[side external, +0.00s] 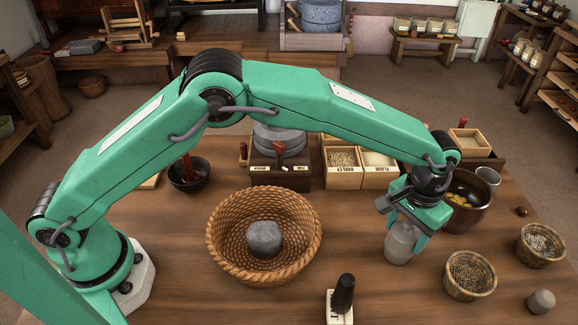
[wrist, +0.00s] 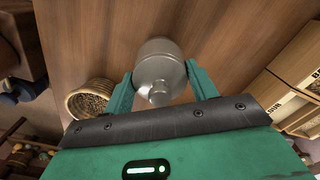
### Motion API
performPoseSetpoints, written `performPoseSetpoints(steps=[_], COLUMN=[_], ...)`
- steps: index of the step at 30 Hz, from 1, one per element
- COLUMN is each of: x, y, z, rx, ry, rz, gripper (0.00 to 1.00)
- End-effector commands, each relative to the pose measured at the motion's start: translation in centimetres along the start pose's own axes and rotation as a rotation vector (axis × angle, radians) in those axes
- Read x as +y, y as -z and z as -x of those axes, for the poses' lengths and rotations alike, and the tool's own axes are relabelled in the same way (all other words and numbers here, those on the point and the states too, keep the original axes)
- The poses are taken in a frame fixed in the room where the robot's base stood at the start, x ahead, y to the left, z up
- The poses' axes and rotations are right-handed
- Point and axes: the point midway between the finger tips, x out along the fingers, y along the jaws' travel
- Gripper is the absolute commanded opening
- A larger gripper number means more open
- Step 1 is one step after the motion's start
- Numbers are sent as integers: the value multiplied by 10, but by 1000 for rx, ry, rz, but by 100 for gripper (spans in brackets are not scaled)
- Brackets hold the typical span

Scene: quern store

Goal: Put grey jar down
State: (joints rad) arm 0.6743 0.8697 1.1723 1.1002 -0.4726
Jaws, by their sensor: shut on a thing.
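The grey jar (side external: 398,246) is a smooth metallic-looking vessel at the right side of the table in the side view. My gripper (side external: 405,229) is shut around its upper part, with a finger on either side. The jar looks upright and its base is at or just above the wood; I cannot tell whether it touches. In the wrist view the jar (wrist: 160,62) sits between my two green fingers, its small knob facing the camera.
A wicker basket (side external: 222,250) holding a grey stone stands left of the jar. A dark bowl (side external: 464,213) with yellow contents is behind right. A small grain basket (side external: 470,274) is close front right. A black-handled stamp (side external: 343,296) is front left. Bare wood lies between.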

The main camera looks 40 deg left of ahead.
Motion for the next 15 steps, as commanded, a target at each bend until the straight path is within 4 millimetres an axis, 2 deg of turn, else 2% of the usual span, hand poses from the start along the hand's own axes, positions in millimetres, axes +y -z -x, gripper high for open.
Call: performPoseSetpoints(steps=[11,12,15], x=[0,0,0], y=[0,0,0], z=[-2,-3,-3], rx=[2,0,0], ry=[-1,0,0], rz=[0,0,0], gripper=[6,61,79])
